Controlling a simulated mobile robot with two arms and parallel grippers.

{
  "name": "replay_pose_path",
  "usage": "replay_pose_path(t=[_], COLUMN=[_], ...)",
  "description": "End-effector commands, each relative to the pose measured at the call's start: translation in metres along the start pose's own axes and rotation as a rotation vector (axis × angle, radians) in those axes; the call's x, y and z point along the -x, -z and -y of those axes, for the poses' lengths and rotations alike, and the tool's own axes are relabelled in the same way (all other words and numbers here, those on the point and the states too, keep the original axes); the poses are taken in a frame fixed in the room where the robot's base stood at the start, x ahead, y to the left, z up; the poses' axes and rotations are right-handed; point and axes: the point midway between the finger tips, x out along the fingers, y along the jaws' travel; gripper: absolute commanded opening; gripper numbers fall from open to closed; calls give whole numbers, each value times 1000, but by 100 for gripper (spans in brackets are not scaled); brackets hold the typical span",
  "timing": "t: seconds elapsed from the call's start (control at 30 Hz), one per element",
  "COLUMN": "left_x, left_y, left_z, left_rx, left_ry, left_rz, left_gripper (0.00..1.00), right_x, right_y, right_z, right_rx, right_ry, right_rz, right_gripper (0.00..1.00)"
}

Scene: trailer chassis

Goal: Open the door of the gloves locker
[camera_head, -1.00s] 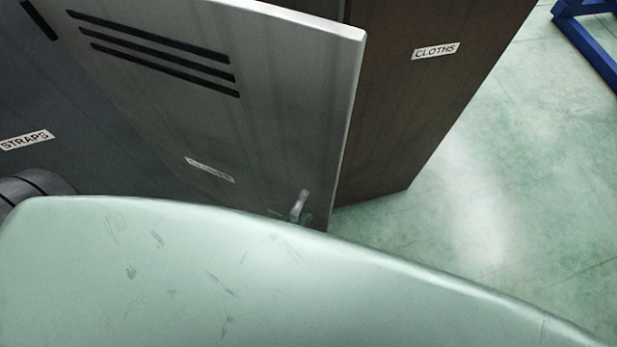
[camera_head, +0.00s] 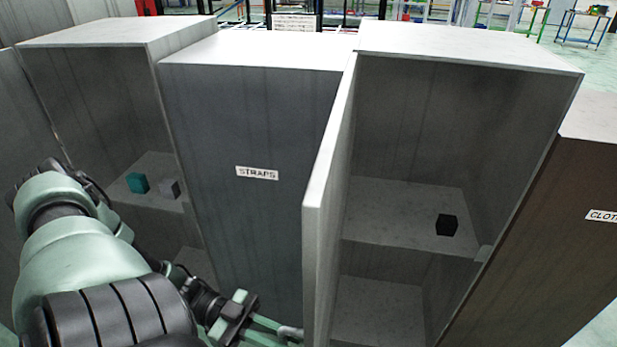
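An open grey locker (camera_head: 470,62) stands between the STRAPS and CLOTHS lockers; no label on it is readable. Its door (camera_head: 328,185) is swung out toward me, hinged on the left, and seen nearly edge-on. The inside shows a shelf with a small black cube (camera_head: 446,225). My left gripper (camera_head: 283,334) is at the lower left of the door, its green fingertips at the grey handle (camera_head: 291,331) on the door's outer face. Whether the fingers are closed on the handle is unclear. My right gripper is out of view.
The closed STRAPS locker (camera_head: 250,110) stands to the left. Beyond it another open locker (camera_head: 100,85) holds a teal cube (camera_head: 137,183) and a grey cube (camera_head: 169,188). The brown CLOTHS locker (camera_head: 570,220) is at the right.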

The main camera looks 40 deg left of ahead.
Motion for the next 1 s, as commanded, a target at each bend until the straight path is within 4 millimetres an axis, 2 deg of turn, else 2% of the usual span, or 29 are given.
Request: replay_pose_path(t=[0.1,0.3,0.5,0.83,0.87,0.93,1.0], left_x=[23,46,54,55,55,55,54], left_y=[-4,-3,-2,-1,-1,-1,-1], left_z=[0,2,2,3,3,3,3], left_rx=[4,5,3,3,3,2,2], left_ry=[-62,-122,-145,-145,-145,-145,-144], left_rz=[6,5,3,2,2,2,1], left_gripper=[0,0,0,0,17,36,36], right_x=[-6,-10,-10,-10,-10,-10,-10], right_y=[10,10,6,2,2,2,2], right_z=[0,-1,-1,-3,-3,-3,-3], right_rx=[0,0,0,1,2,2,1], right_ry=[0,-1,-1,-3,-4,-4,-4], right_rz=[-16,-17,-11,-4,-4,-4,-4], right_gripper=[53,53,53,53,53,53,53])
